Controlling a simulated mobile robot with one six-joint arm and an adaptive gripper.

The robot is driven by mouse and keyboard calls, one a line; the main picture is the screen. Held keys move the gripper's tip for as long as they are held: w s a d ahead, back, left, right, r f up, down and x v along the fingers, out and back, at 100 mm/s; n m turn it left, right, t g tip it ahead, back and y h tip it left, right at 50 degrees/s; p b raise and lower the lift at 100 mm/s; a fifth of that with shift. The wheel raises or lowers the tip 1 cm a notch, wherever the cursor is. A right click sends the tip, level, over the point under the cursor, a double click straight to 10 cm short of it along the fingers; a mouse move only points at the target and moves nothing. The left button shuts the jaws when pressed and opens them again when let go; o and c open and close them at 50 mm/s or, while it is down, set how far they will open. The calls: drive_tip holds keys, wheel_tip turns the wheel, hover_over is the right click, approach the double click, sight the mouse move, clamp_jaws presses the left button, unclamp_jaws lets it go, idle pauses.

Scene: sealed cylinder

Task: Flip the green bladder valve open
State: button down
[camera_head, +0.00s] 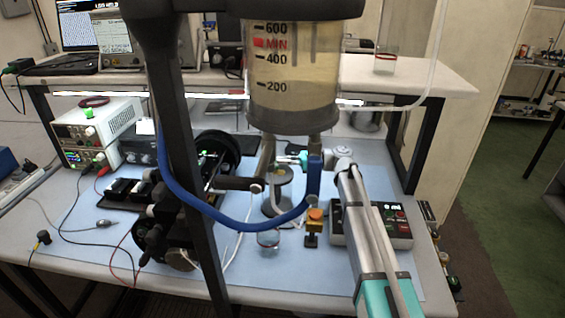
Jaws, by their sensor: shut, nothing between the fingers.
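My arm reaches in from the lower right and bends left behind the blue hose. My gripper (284,160) is at its far end, below the big clear cylinder, small and partly covered by a grey-brown rod. It looks shut and empty; its fingertips are not clear. Small green spots (205,153) show on the dark apparatus, left of my gripper and apart from it. I cannot tell whether they are the green bladder valve, or how its handle stands.
A clear graduated cylinder (293,75) of yellowish liquid hangs above my gripper. A blue hose (222,222) loops in front, beside a dark upright post (183,140). The blue mat (85,220) has bare room at left.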

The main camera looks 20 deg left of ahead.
drive_tip(key=shift+w+a, duration=0.15)
drive_tip(key=shift+a, duration=1.05)
drive_tip(key=w+d, duration=0.6)
drive_tip(key=w, duration=0.6)
drive_tip(key=shift+d, duration=0.4)
